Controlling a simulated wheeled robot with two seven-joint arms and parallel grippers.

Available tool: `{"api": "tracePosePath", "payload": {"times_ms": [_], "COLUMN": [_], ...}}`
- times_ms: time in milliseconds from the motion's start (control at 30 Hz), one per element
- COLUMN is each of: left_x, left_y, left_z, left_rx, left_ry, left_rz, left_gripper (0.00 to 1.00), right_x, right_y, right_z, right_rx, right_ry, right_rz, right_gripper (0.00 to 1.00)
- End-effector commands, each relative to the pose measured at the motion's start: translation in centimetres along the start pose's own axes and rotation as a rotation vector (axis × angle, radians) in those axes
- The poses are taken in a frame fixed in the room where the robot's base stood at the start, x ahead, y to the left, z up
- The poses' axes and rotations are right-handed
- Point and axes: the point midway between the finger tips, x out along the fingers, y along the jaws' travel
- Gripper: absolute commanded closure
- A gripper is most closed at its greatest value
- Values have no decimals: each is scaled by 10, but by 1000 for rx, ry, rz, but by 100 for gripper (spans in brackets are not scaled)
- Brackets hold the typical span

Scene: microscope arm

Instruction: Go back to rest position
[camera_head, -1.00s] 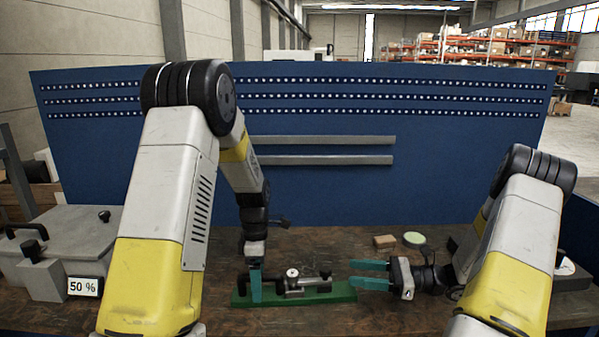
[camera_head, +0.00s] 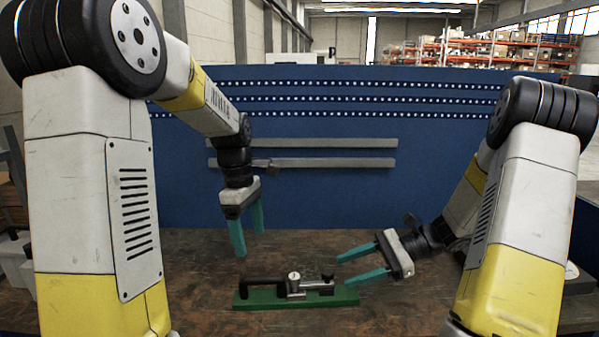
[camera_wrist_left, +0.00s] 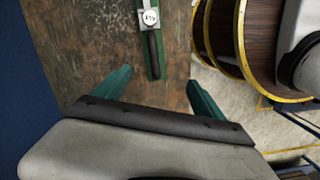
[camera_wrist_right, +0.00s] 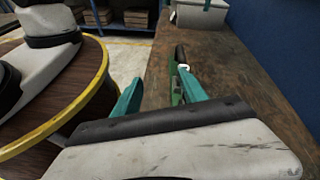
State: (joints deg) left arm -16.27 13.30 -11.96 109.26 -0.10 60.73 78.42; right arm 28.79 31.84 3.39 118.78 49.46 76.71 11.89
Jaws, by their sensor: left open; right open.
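The microscope arm (camera_head: 262,283), a dark handle with a silver middle part and a black tube, lies on a green base (camera_head: 275,302) on the bench. My left gripper (camera_head: 248,246) is open and empty, raised above and behind the left end of the base. The left wrist view shows the arm's dark handle (camera_wrist_left: 154,55) beyond the open fingers. My right gripper (camera_head: 348,268) is open and empty, above and to the right of the base, its fingers pointing left. The right wrist view shows the green base (camera_wrist_right: 177,88) partly hidden behind the fingers.
The brown bench top (camera_head: 200,262) is clear around the base. A blue perforated panel (camera_head: 330,200) with two grey rails (camera_head: 320,143) stands behind it. A grey box (camera_wrist_right: 200,14) sits at the bench's far end in the right wrist view.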

Motion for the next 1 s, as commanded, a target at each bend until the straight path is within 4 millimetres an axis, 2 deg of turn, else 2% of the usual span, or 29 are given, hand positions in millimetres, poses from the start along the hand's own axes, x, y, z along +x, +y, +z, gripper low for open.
{"api": "tracePosePath", "payload": {"times_ms": [33,100,300,500,800,1000], "left_x": [-14,-27,-60,-81,-90,-88], "left_y": [-11,-25,-66,-110,-164,-178], "left_z": [1,4,12,22,35,38], "left_rx": [67,178,490,800,1199,1319], "left_ry": [-6,-6,38,144,370,454], "left_rz": [39,89,228,346,442,451], "left_gripper": [19,19,19,19,19,19], "right_x": [1,2,-5,-22,-54,-63], "right_y": [5,15,44,67,86,90], "right_z": [19,37,83,120,167,181], "right_rx": [-79,-186,-506,-848,-1316,-1452], "right_ry": [67,158,415,667,1001,1101], "right_rz": [55,130,316,455,564,579], "right_gripper": [50,50,50,50,50,50]}}
